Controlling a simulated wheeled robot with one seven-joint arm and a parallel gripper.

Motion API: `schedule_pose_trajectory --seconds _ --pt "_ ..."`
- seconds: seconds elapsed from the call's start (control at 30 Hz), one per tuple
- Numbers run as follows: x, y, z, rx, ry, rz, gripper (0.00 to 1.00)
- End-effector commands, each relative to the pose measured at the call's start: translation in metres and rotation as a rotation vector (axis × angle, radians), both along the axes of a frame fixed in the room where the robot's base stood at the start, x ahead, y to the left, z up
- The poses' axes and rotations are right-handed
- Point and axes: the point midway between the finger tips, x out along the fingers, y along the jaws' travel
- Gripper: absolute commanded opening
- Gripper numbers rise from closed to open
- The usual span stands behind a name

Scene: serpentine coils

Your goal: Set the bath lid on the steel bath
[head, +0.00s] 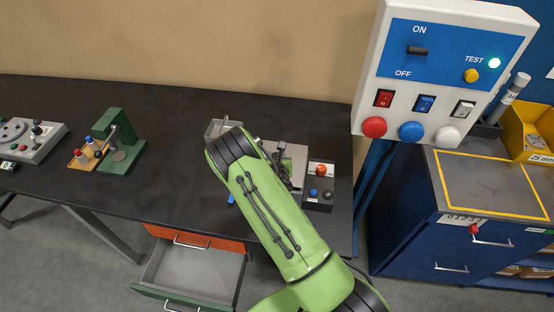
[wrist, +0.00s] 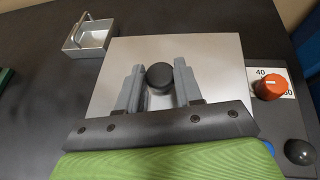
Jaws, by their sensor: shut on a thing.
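The bath lid (wrist: 215,60) is a flat grey plate with a round black knob (wrist: 159,76), filling the middle of the wrist view. My gripper (wrist: 160,86) has a finger on each side of the knob and is shut on it. In the head view the lid (head: 296,152) shows partly behind my green arm. The steel bath lies under the lid and is hidden in the wrist view. I cannot tell whether the lid touches its rim or hovers just above it.
A control block with an orange dial (wrist: 270,86) and a black knob (wrist: 300,152) stands right of the lid. A small grey handled tray (wrist: 92,38) is at the back left. A green stand (head: 118,140) is farther left. A switch box (head: 440,75) rises at the right.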

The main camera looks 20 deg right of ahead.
Motion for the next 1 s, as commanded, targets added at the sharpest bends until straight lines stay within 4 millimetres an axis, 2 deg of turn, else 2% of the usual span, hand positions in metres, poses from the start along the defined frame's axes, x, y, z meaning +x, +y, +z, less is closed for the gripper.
schedule_pose_trajectory --seconds 0.03,0.27,0.73,0.77,0.9,1.0 --pt "0.000 0.000 -0.005 -0.001 -0.002 0.001 0.00" --pt "0.001 0.000 -0.005 0.000 -0.003 0.000 0.00" --pt "0.001 0.000 -0.017 -0.001 -0.003 0.001 0.00" --pt "0.000 0.000 -0.017 0.000 -0.001 0.000 0.38" --pt "0.000 0.000 -0.017 0.000 -0.001 0.000 0.59" --pt "0.000 0.000 -0.017 0.000 -0.001 0.000 0.60"
